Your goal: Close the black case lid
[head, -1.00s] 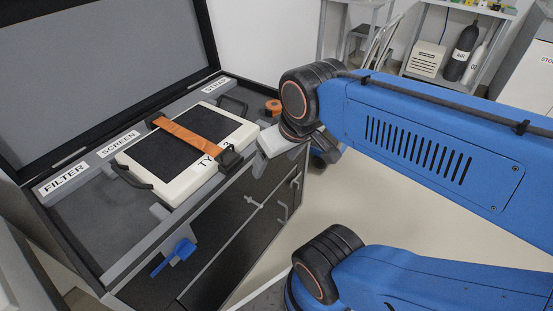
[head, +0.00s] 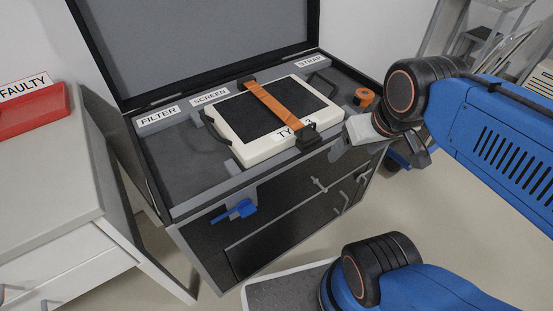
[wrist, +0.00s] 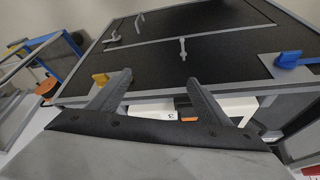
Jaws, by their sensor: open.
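The black case (head: 205,240) stands at the centre of the head view with its lid (head: 200,45) open, standing up at the back. Inside lies a white-framed filter screen (head: 245,158) with a dark panel, under an orange strap (head: 275,106). My gripper (wrist: 160,80) is open and empty; its two fingers show apart in the wrist view, pointing at the case's front side. In the head view it is by the case's right front corner, below the lid. A blue latch (head: 241,209) is on the front. The lid is out of the wrist view.
An orange roll (head: 364,97) sits at the case's right end. A white cabinet (head: 50,190) with a red tray (head: 35,108) labelled FAULTY stands at left. A step stool (head: 485,40) is at the back right.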

